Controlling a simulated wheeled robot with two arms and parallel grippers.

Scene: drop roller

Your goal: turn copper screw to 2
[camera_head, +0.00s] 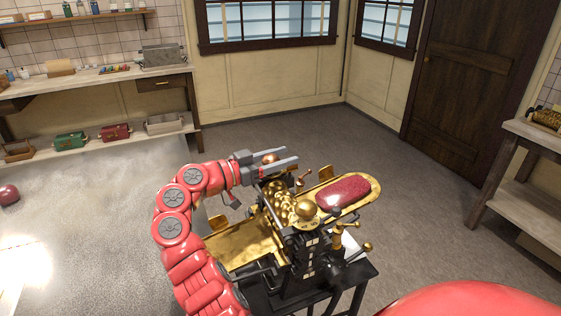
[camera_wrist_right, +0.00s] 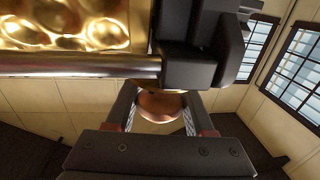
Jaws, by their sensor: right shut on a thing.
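The copper screw (camera_wrist_right: 160,107) has a rounded head that shows between the two fingers of my right gripper in the right wrist view. My right gripper (camera_head: 283,158) is shut on it at the far side of the roller machine, fingers pointing right. In the head view the copper head (camera_head: 268,157) is mostly hidden by the fingers. The drop roller machine (camera_head: 303,256) has a black frame and brass embossed rollers (camera_head: 281,203). No number setting of the screw is readable. My left gripper is not in view.
A red oval slab (camera_head: 342,193) lies on the machine's brass tray (camera_head: 374,184). A brass ball (camera_head: 307,208) and a brass-knobbed crank (camera_head: 366,246) stand close by. A second brass tray (camera_head: 236,250) is on the left. The floor behind is clear.

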